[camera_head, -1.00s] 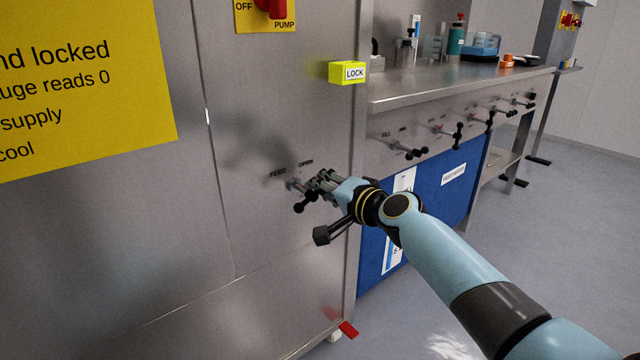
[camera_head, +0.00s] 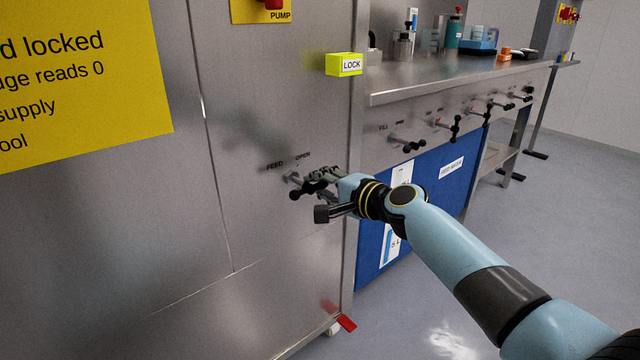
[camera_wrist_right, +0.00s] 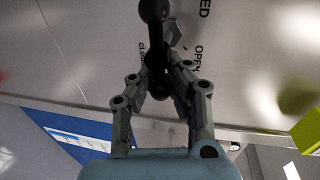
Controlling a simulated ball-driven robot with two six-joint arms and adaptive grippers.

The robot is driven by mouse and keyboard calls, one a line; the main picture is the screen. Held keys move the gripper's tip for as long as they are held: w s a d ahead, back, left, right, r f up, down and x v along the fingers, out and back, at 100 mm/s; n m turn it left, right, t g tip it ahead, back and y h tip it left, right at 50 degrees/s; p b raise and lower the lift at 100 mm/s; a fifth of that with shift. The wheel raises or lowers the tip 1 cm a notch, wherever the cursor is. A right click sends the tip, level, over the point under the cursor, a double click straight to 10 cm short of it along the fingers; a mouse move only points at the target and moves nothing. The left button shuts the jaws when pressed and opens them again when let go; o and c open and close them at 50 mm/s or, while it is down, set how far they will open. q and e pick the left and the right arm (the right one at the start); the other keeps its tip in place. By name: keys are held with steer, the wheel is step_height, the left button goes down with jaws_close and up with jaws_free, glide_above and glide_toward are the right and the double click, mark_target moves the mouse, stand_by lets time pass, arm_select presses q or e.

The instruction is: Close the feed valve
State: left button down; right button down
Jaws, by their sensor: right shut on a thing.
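The feed valve's black handle (camera_head: 299,193) stands out from the steel cabinet front, below the printed words FEED and OPEN. In the right wrist view the handle (camera_wrist_right: 153,38) is a black bar with round knobs, running up from between my fingers. The letters of OPEN show to its right and part of another word to its left. My right gripper (camera_head: 324,178) is at the valve, and in the wrist view its fingers (camera_wrist_right: 161,88) are shut on the handle. The handle's hub is partly hidden by the fingers. My left gripper is not in view.
A yellow LOCK block (camera_head: 345,64) sticks out above the valve. A steel bench (camera_head: 440,85) with several other valve handles (camera_head: 408,146) along its front stands to the right. A yellow sign (camera_head: 80,80) is on the cabinet at left.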

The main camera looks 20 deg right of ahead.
steer(key=shift+s+f, duration=0.15)
steer(key=shift+f, duration=0.25)
steer(key=c, duration=1.4)
jaws_free()
steer(key=shift+d+r, duration=0.1)
steer(key=shift+o, duration=0.3)
steer(key=shift+r, duration=0.2)
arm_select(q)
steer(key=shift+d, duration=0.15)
arm_select(e)
steer(key=v, duration=1.2)
